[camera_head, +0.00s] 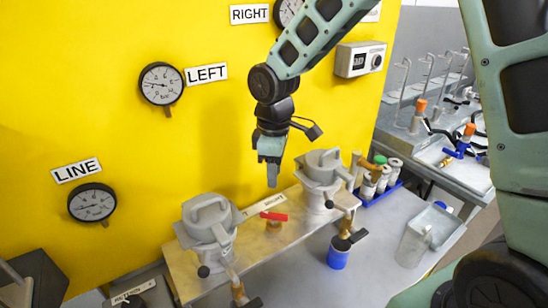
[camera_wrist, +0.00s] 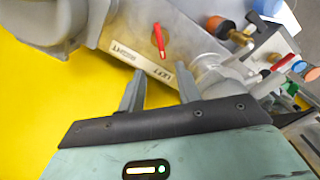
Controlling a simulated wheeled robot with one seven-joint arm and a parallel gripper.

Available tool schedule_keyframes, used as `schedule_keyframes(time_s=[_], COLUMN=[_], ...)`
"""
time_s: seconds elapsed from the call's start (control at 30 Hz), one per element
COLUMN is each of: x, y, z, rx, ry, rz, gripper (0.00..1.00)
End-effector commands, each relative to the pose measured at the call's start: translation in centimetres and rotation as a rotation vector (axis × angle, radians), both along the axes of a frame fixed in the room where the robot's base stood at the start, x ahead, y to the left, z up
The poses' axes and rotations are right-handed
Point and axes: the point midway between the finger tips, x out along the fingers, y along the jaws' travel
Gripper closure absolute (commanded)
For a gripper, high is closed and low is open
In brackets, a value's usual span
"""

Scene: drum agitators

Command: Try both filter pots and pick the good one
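The left filter pot (camera_head: 208,226), grey and lidded, stands on the bench before the yellow panel. The similar right filter pot (camera_head: 321,172) stands farther right. In the wrist view, one pot (camera_wrist: 50,18) is at upper left and the other (camera_wrist: 218,80) at right, partly cut off by my gripper. A red-handled valve (camera_head: 273,217) lies between the pots; its handle (camera_wrist: 159,40) also shows in the wrist view. My gripper (camera_head: 271,182) hangs above and behind this valve, between the pots. Its fingers (camera_wrist: 160,80) are apart with nothing between them.
Gauges labelled LINE (camera_head: 92,202), LEFT (camera_head: 161,84) and RIGHT (camera_head: 287,11) are on the panel; readings are too small to tell. A clear jug (camera_head: 413,243) and a blue rack (camera_head: 377,196) with containers stand right.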

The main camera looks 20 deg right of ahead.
Motion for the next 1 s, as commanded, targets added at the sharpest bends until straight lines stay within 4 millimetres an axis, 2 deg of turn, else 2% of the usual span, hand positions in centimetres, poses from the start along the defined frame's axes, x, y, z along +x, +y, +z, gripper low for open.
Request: schedule_keyframes(time_s=[0.1,0.33,0.9,0.97,1.0], x=[0.1,0.0,-0.1,-1.3,-2.6], y=[0.0,0.0,0.1,1.1,1.9], z=[2.2,4.4,4.6,4.4,4.2], rx=[0.001,0.001,0.001,0.004,0.006], ry=[-0.004,-0.002,0.001,0.000,0.000], rz=[0.001,0.000,0.001,-0.005,-0.014], gripper=[0.66,0.66,0.66,0.66,0.66])
